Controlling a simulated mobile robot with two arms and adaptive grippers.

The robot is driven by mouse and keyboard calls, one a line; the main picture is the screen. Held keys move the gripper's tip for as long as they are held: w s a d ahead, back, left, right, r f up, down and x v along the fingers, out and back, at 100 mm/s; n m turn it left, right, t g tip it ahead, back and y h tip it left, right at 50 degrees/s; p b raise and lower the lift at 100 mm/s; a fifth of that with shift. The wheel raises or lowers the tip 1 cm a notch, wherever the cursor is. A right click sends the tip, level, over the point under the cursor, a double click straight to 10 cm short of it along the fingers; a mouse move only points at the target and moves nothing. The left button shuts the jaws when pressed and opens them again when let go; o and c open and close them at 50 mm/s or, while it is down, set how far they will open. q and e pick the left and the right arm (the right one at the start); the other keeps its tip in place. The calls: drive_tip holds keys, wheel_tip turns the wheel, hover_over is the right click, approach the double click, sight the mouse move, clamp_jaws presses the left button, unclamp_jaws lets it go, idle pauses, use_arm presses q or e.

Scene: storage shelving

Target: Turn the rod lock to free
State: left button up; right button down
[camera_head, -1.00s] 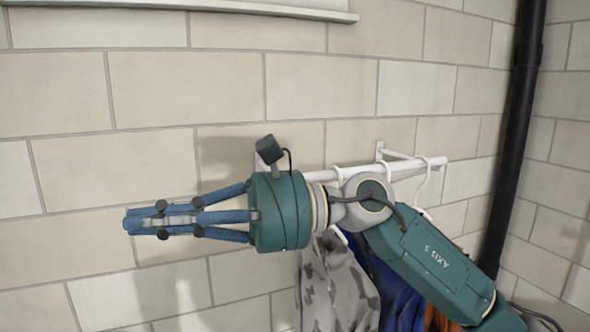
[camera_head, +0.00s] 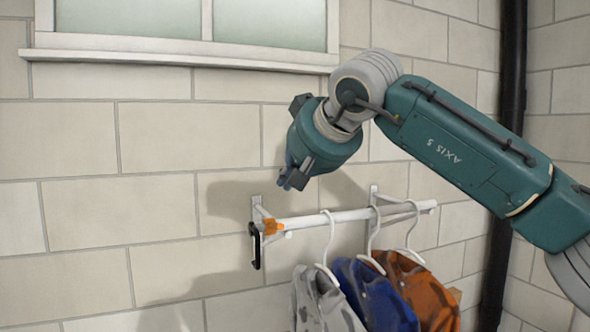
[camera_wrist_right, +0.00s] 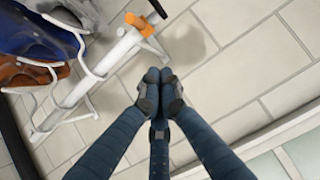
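The white rod (camera_head: 340,217) is mounted on the wall by brackets. At its left end sits an orange piece (camera_head: 272,227), which appears to be the rod lock, beside a black handle-like part (camera_head: 256,248) that hangs down. In the right wrist view the orange piece (camera_wrist_right: 137,23) and the black part (camera_wrist_right: 157,9) show near the top. My right gripper (camera_head: 290,180) is above the rod's left end, apart from it, its fingers mostly hidden behind its body. In the wrist view its blue fingers (camera_wrist_right: 157,76) are drawn together with nothing between them. My left gripper is not visible.
A grey patterned garment (camera_head: 322,302), a blue garment (camera_head: 375,292) and an orange-brown garment (camera_head: 425,290) hang on white hangers from the rod. A window ledge (camera_head: 180,57) is above. A black pipe (camera_head: 505,150) stands right. The wall left of the rod is clear.

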sight(276, 227)
drive_tip(key=f, duration=0.1)
drive_tip(key=w+a+f, duration=0.1)
drive_tip(key=f, duration=0.1)
drive_tip(key=w+f+p, duration=0.1)
drive_tip(key=f, duration=0.1)
drive_tip(key=shift+w+a+f, duration=0.15)
drive_tip(key=shift+w+a, duration=0.05)
drive_tip(key=shift+a, duration=0.15)
drive_tip(key=shift+s+f, duration=0.3)
drive_tip(key=shift+f, duration=0.1)
